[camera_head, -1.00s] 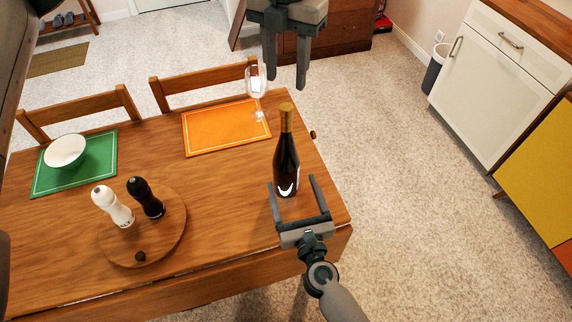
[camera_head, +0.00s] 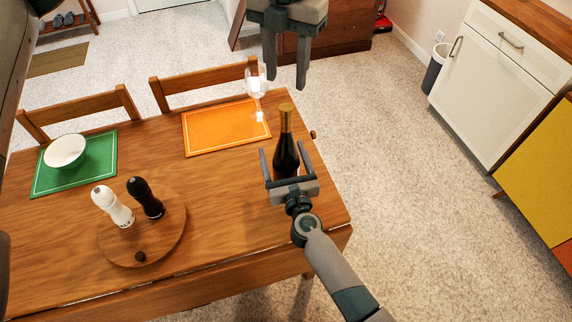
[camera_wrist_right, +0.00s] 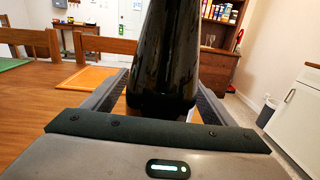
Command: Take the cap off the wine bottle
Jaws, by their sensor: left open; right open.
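The dark wine bottle (camera_head: 286,150) stands upright near the right end of the wooden table, with a gold cap and neck (camera_head: 286,118) on top. My right gripper (camera_head: 285,151) is open, with one finger on each side of the bottle's body. In the right wrist view the bottle (camera_wrist_right: 176,50) rises between the two fingers (camera_wrist_right: 165,88); I cannot tell whether they touch it. The bottle's base is partly hidden by the gripper. My left gripper (camera_head: 286,83) is open and empty, pointing down, above the bottle in the picture and apart from the cap.
A clear wine glass (camera_head: 257,90) stands near the orange placemat (camera_head: 215,132). White (camera_head: 113,207) and black (camera_head: 145,197) mills stand on a round board (camera_head: 160,245). A white bowl (camera_head: 65,151) sits on the green placemat (camera_head: 100,170). Chairs line the far edge.

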